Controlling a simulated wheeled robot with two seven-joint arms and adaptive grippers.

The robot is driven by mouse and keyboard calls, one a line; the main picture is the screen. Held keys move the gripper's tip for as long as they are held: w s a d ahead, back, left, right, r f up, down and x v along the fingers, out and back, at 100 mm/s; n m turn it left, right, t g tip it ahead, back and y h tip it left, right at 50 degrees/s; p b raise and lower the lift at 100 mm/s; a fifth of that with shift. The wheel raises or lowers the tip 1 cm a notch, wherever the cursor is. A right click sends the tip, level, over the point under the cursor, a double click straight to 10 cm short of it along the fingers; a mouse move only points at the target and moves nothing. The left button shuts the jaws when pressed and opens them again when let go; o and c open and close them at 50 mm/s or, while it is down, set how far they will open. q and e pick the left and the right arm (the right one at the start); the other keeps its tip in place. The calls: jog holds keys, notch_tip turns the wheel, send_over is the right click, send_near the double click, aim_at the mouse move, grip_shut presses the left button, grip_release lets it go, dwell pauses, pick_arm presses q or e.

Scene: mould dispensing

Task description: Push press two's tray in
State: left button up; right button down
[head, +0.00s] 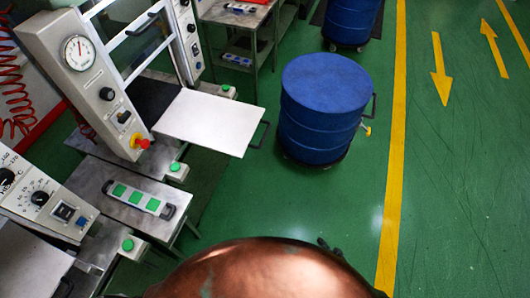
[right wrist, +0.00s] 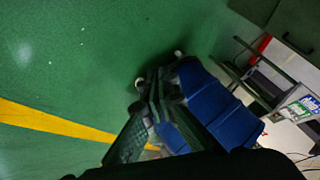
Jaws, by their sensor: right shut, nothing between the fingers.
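A press (head: 75,60) with a round gauge and a red-and-yellow stop button stands at the upper left of the head view. Its flat white tray (head: 208,121) sticks out to the right, with a dark handle (head: 258,134) at its outer end. I cannot read a number on the press. My right gripper (head: 330,246) barely shows as dark fingertips behind a copper-coloured rounded part at the bottom, below and right of the tray and apart from it. In the right wrist view its dark fingers (right wrist: 150,102) are shut and empty. My left gripper is not in view.
A blue drum (head: 322,105) stands close to the right of the tray handle; another (head: 352,20) is farther back. A second press (head: 38,195) is at the lower left, near a plate with green pads (head: 136,198). Green floor (head: 455,190) is clear beyond the yellow line.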

jog(key=w+a+r+m+t+y+b, duration=0.1)
jog(key=w+a+r+m+t, duration=0.1)
jog(key=w+a+r, duration=0.35)
jog(key=w+a+r+m+t+y, duration=0.1)
jog(key=w+a+r+m+t, duration=0.15)
jog(key=w+r, duration=0.6)
jog(key=w+a+r+m+t+y, duration=0.15)
jog(key=a+r, duration=0.25)
jog(key=r, duration=0.4)
jog(key=a+r+m+t+y+b, duration=0.1)
jog(key=a+r+m, duration=0.15)
jog(key=r, duration=0.65)
jog(key=w+a+r+m+t+y, duration=0.1)
jog(key=a+r+y, duration=0.1)
jog(key=a+r, duration=0.45)
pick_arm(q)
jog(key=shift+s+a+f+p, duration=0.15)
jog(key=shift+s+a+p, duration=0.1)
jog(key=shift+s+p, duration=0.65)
pick_arm(e)
jog(key=a+r+x, duration=0.1)
jog(key=r+x, duration=0.1)
jog(key=x, duration=0.9)
jog(key=shift+a+r, duration=0.15)
jog(key=shift+r, duration=0.15)
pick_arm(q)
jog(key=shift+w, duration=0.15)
pick_arm(e)
jog(key=shift+a, duration=0.1)
